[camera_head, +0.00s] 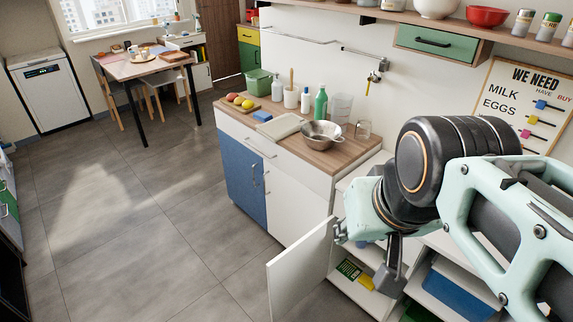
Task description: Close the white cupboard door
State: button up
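The white cupboard door (300,270) stands swung open, out over the floor, at the bottom centre of the head view. Its hinge side meets the front of a low white cupboard (345,288). My gripper (366,256) reaches down beside the door, on its inner side, in front of the cupboard opening. Its two fingers look spread apart with nothing between them. One finger is by the top of the door near the hinge side; I cannot tell whether it touches. My arm hides part of the cupboard.
To the left, a counter (335,158) carries a metal bowl (322,134), bottles and a board. The tiled floor (140,220) left of the door is clear.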

aim_at(292, 275)
jog(key=k+z, duration=0.15)
jog(key=z, duration=0.25)
jog(key=k+z, duration=0.15)
jog(key=z, duration=1.45)
jog(key=k+j+z, duration=0.15)
jog(key=j, duration=0.55)
jog(key=k+j, duration=0.1)
jog(key=j, duration=1.1)
jog(key=k+j, duration=0.15)
jog(key=j, duration=1.1)
jog(key=k+j, duration=0.15)
jog(key=j, duration=0.45)
jog(key=k+l+u, duration=0.15)
jog(key=l, duration=0.25)
